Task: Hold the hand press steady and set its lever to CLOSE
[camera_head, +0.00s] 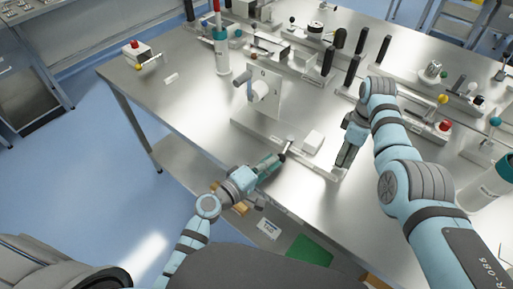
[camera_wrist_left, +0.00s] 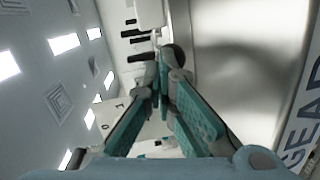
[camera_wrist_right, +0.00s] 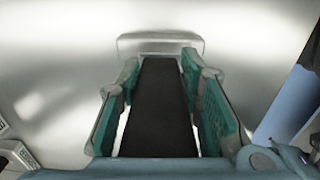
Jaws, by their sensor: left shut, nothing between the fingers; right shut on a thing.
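The hand press appears to be the long pale base (camera_head: 258,132) along the table's front edge, with a white block (camera_head: 312,142) and a short lever (camera_head: 290,142). My left gripper (camera_head: 281,157) is shut and empty, its tips close to the lever's dark end. In the left wrist view, a dark round knob (camera_wrist_left: 174,56) shows just beyond the fingertips (camera_wrist_left: 160,88); I cannot tell whether they touch. My right gripper (camera_head: 343,160) is shut on a black upright handle (camera_wrist_right: 158,110) at the base's right end. The lever markings are unreadable.
Several black handles (camera_head: 352,70) and fixtures line the back. The table's left part is mostly clear.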

